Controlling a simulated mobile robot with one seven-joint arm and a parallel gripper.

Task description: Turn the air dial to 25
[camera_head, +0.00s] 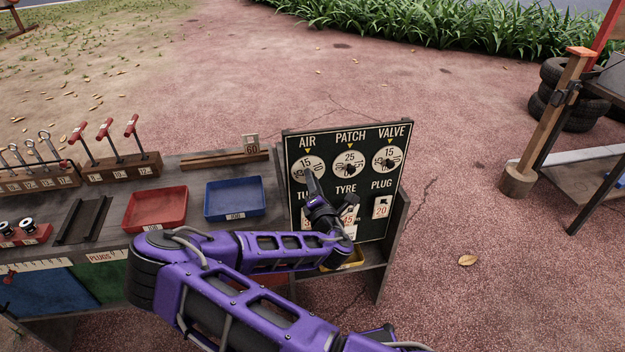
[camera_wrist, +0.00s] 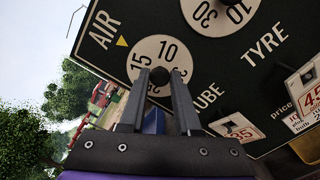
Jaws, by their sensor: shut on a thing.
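The air dial (camera_head: 299,172) is a round white disc with black numbers at the top left of the dark price board (camera_head: 345,130). In the wrist view the air dial (camera_wrist: 150,50) shows 10 and 15, with the yellow triangle (camera_wrist: 122,42) at its rim between them; the exact reading is unclear. My gripper (camera_wrist: 160,77) is shut on the dial's dark centre knob (camera_wrist: 159,75), one finger on each side. In the head view my gripper (camera_head: 311,180) reaches up to the dial from below and covers part of it.
The patch dial (camera_head: 349,157) and valve dial (camera_head: 389,154) sit to the right on the board. Price cards hang below, including plug (camera_head: 381,208). A red tray (camera_head: 157,207) and a blue tray (camera_head: 235,197) stand on the cart to the left. Open paving lies behind the board.

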